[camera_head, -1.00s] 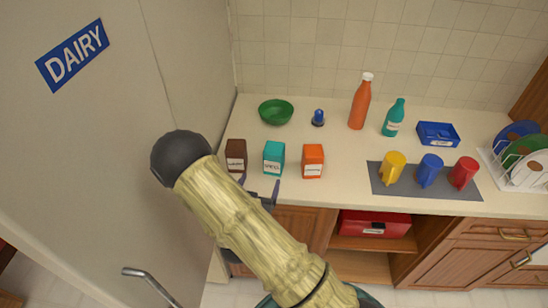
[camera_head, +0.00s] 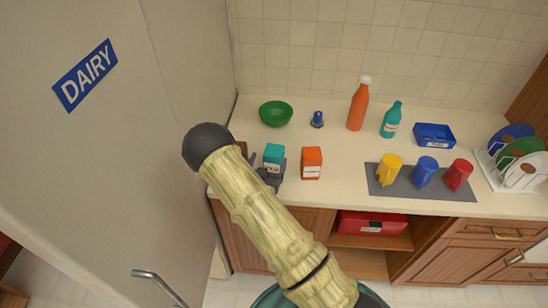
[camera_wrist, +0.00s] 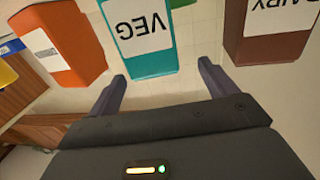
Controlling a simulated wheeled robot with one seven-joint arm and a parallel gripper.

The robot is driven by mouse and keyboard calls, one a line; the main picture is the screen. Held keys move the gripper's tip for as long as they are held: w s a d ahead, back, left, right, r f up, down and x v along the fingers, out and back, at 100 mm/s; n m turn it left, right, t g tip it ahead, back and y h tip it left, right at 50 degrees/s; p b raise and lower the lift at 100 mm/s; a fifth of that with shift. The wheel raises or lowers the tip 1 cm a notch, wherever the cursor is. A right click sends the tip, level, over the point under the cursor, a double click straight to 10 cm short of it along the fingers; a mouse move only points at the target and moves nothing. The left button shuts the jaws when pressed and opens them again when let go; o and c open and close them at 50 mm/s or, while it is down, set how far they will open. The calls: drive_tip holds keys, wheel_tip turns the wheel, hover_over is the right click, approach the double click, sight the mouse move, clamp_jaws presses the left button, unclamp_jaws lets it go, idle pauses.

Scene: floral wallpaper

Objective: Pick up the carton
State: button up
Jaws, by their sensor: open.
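Three small box cartons stand near the front left of the counter. The teal carton (camera_head: 274,152) is in the middle; the wrist view shows its upside-down VEG label (camera_wrist: 150,68). The orange carton (camera_head: 312,158) stands to its right. The brown carton (camera_head: 242,148) is mostly hidden behind my arm in the head view; its partly cut-off label ends in "AIRY" in the wrist view (camera_wrist: 262,48). My gripper (camera_wrist: 163,78) is open and empty. In the wrist view the teal carton lies ahead, between the lines of the two fingers. In the head view my gripper (camera_head: 270,174) overlaps its lower part.
A green bowl (camera_head: 276,113), orange bottle (camera_head: 358,106) and teal bottle (camera_head: 391,121) stand behind. Yellow (camera_head: 387,170), blue (camera_head: 426,172) and red (camera_head: 459,175) mugs stand on a grey mat (camera_head: 400,189). A tall panel marked DAIRY (camera_head: 160,60) borders the left.

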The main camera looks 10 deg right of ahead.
sight(276, 145)
drive_tip(key=shift+x, duration=1.05)
drive_tip(key=shift+w+d+r+p, duration=0.1)
drive_tip(key=shift+w+d+p, duration=0.35)
drive_tip(key=shift+p, duration=0.3)
drive_tip(key=p+x, duration=0.2)
drive_tip(key=x, duration=0.1)
drive_tip(key=shift+d, duration=0.25)
drive_tip(key=shift+w+d, duration=0.15)
drive_tip(key=shift+w, duration=0.25)
drive_tip(key=shift+c, duration=0.5)
drive_tip(key=c, duration=1.2)
